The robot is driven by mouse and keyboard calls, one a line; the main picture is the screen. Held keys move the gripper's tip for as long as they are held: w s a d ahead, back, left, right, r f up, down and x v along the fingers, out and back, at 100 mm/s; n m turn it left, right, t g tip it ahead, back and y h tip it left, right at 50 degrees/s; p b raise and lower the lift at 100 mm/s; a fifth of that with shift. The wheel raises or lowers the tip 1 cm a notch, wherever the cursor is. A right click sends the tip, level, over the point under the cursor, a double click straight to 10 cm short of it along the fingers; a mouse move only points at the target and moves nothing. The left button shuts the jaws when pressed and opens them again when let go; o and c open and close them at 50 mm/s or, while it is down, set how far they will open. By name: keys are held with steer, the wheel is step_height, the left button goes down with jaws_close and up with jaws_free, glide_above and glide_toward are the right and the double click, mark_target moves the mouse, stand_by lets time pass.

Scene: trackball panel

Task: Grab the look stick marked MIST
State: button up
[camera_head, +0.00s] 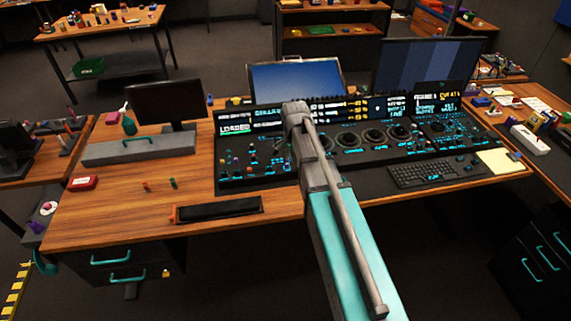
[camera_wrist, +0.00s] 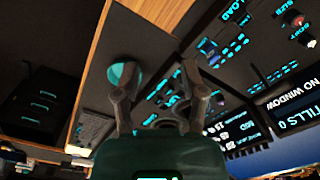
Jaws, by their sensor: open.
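The dark control panel (camera_head: 245,175) stands on the wooden desk, with teal-lit labels, knobs and small sticks. My arm reaches over its middle and hides part of it, and my gripper is hidden behind the arm in the head view. In the wrist view my gripper (camera_wrist: 156,78) is open and empty, its fingers over the panel (camera_wrist: 165,22). A teal round piece (camera_wrist: 123,73) shows by the left finger. Lit labels lie between and right of the fingers. I cannot read MIST on any label, so I cannot tell which stick bears it.
A keyboard (camera_head: 436,172) and yellow paper (camera_head: 500,161) lie to the right on the desk. Screens (camera_head: 297,77) stand behind the panel. A black tray (camera_head: 218,210) lies at the desk's front edge. Two small items (camera_head: 172,183) stand on clear wood at the left.

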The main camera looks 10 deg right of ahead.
steer(key=w+r+m+p, duration=0.1)
steer(key=w+r+m, duration=0.1)
steer(key=w+m, duration=0.5)
steer(key=w, duration=0.4)
steer(key=shift+w+p, duration=0.35)
steer(key=shift+f, duration=0.1)
steer(key=b, duration=0.9)
glide_above(287, 165)
steer(key=f, duration=0.8)
steer(key=shift+w+f, duration=0.2)
steer(key=shift+w, duration=0.15)
steer(key=shift+f, duration=0.15)
steer(key=shift+s+f+b, duration=0.1)
steer(key=shift+f+b, duration=2.35)
jaws_close()
